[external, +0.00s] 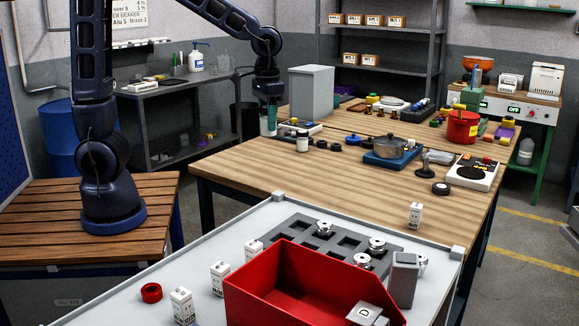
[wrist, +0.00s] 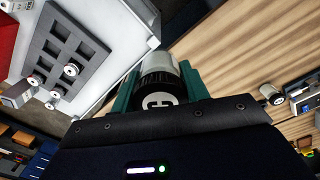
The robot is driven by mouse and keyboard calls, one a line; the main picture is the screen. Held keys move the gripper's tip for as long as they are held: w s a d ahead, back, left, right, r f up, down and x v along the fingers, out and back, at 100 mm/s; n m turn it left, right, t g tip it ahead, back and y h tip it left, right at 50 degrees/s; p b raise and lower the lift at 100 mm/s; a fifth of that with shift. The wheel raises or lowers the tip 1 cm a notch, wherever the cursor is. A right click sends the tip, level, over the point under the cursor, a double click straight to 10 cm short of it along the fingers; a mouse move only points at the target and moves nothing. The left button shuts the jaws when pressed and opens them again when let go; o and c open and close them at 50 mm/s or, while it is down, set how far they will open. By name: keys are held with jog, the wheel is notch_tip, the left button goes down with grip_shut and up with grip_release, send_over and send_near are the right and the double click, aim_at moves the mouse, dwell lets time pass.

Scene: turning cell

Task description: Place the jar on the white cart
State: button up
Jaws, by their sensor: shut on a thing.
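My gripper (external: 268,120) has teal fingers and hangs above the left edge of the wooden table. In the wrist view my gripper (wrist: 160,88) is shut on a jar (wrist: 158,90) with a ribbed black lid marked "C" and a pale body. The fingers hide its sides, and I cannot make it out clearly in the external view. The white cart (external: 245,230) stands in the foreground, nearer the camera than my gripper. Its pale top also shows at the upper left of the wrist view (wrist: 112,62).
A grey pocketed tray (external: 345,237), a red bin (external: 255,290), a red ring (external: 151,292) and several small white boxes occupy the cart. Its left strip has bare room. A similar dark-lidded jar (external: 302,143) stands on the wooden table (external: 250,165), near a grey box (external: 311,92) and a pot (external: 388,145).

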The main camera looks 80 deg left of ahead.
jog(key=s+d+m, duration=0.3)
jog(key=d, duration=0.8)
jog(key=m, duration=0.7)
send_over(189, 273)
notch_tip(189, 273, down, 19)
jog(key=shift+r, duration=0.1)
jog(key=o, duration=1)
notch_tip(189, 273, up, 12)
jog(key=shift+r, duration=0.1)
